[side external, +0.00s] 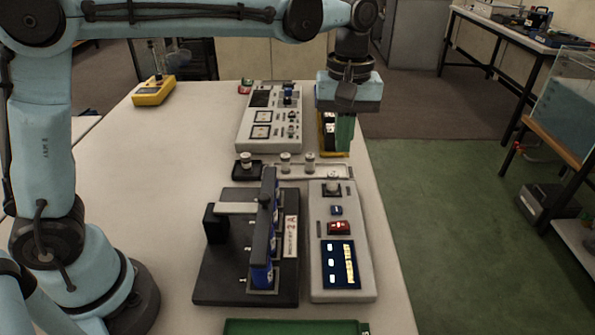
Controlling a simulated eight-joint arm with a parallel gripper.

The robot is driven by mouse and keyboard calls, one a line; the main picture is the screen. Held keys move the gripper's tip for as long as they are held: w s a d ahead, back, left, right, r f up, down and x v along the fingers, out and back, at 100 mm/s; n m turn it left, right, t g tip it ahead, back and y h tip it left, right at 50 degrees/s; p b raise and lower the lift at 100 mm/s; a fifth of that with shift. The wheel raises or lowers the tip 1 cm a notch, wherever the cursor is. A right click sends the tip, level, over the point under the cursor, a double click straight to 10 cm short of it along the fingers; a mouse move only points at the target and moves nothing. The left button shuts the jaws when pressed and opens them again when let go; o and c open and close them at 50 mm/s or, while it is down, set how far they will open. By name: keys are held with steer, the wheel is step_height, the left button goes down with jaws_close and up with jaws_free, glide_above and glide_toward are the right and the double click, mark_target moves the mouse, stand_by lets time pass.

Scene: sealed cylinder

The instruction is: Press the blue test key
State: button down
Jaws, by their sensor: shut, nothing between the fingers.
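The blue test key (336,211) is a small dark blue button on a grey control box (318,260) near the right edge of the table. It sits between a pale round knob above it and a red switch (339,228) below it. My gripper (345,148) points down beyond the far end of this box, near the table's right edge, well apart from the key. Its green fingers are shut with nothing visible between them. The key is in plain view.
A black fixture (205,285) with a dark upright bar, blue parts and a "2A" label stands left of the box. A tray (318,172) with small pale cylinders lies beyond it. A grey instrument panel (256,140) stands farther back.

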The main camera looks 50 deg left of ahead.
mark_target(336, 208)
steer(key=shift+f, duration=0.1)
stand_by(0.3)
step_height(336, 208, down, 14)
steer(key=shift+r, duration=0.1)
stand_by(0.6)
steer(key=shift+f, duration=0.9)
step_height(336, 208, up, 15)
stand_by(0.3)
steer(key=shift+f, duration=0.1)
stand_by(0.5)
